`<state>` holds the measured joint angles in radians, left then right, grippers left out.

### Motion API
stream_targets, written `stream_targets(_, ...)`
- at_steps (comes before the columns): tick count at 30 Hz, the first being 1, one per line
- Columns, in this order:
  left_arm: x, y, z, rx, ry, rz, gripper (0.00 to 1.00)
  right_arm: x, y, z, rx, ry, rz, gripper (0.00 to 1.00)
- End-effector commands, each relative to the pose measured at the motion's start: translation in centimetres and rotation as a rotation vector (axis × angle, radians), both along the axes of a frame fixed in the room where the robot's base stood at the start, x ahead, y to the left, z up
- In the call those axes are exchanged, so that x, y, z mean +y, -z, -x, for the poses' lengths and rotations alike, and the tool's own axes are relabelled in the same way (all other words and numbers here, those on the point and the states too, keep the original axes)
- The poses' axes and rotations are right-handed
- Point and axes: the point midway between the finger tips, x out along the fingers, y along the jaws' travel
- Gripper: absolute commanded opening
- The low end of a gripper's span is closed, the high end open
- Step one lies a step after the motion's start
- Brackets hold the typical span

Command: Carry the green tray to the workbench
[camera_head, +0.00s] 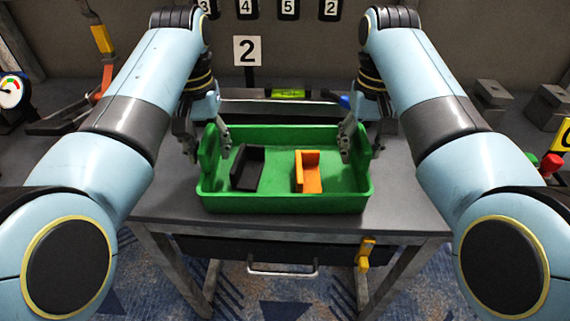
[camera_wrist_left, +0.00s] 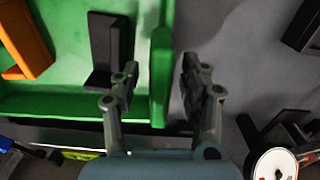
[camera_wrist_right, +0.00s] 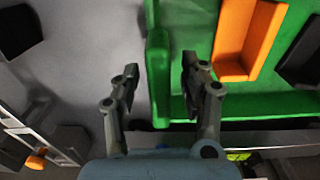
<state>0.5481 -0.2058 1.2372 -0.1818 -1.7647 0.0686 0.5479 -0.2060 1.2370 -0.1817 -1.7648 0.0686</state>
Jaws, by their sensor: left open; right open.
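The green tray (camera_head: 285,203) sits on a grey table in the head view, with a black angled block (camera_head: 246,168) and an orange angled block (camera_head: 308,172) inside. My left gripper (camera_head: 208,148) is at the tray's left end. In the left wrist view its open fingers (camera_wrist_left: 158,85) stand on either side of the tray's raised end wall (camera_wrist_left: 161,75). My right gripper (camera_head: 358,145) is at the right end. In the right wrist view its open fingers (camera_wrist_right: 160,80) straddle the other end wall (camera_wrist_right: 157,75). Neither gripper is closed on the wall.
A level with a green vial (camera_head: 288,94) lies at the table's back. A gauge (camera_head: 12,92) and clamp-like tools are at left, grey blocks (camera_head: 492,97) at right. A yellow-handled item (camera_head: 365,252) is at the table's front.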

Motion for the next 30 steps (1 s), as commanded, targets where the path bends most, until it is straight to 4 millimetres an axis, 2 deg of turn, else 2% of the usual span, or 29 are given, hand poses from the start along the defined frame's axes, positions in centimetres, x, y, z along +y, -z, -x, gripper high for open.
stream_targets(6, 0.0, 1.9, 0.0, 0.0, 0.0, 0.001, 0.44, 0.0, 1.9, 0.0, 0.0, 0.0, 0.0, 0.44)
stream_targets(16, 0.0, 2.2, 0.0, 0.0, 0.0, 0.0, 0.44, 0.0, 2.2, 0.0, -0.001, 0.0, 0.0, 0.44)
stream_targets(26, 0.0, 2.1, 0.0, 0.0, 0.0, 0.0, 0.02, 0.0, 2.1, 0.0, -0.001, 0.0, 0.0, 0.02)
stream_targets(30, 0.0, 2.1, 0.0, 0.0, 0.0, 0.0, 0.0, 0.0, 2.1, 0.0, -0.001, 0.0, 0.0, 0.0)
